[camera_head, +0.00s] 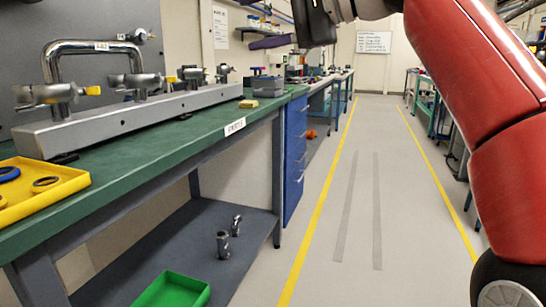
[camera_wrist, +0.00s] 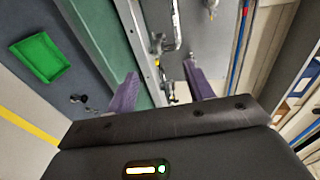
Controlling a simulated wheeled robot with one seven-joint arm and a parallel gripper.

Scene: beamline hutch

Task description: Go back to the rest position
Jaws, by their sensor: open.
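My gripper (camera_head: 244,38) is at the top of the head view, raised above the green workbench (camera_head: 150,160), with its purple fingers pointing left. In the wrist view my gripper (camera_wrist: 160,72) has its two fingers well apart, with nothing held between them. My red arm comes in from the right side of the head view and reaches over the aisle. The grey metal manifold (camera_head: 140,112) with valves and a bent pipe stands on the bench. In the wrist view the manifold (camera_wrist: 142,45) lies beyond and between the fingers.
A yellow tray (camera_head: 45,208) with rings sits at the bench's near left. A green tray (camera_head: 172,291) and small metal fittings (camera_head: 223,245) are on the lower shelf. A shelf (camera_head: 264,27) is on the wall behind my gripper. The floor aisle (camera_head: 350,200) between yellow lines is clear.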

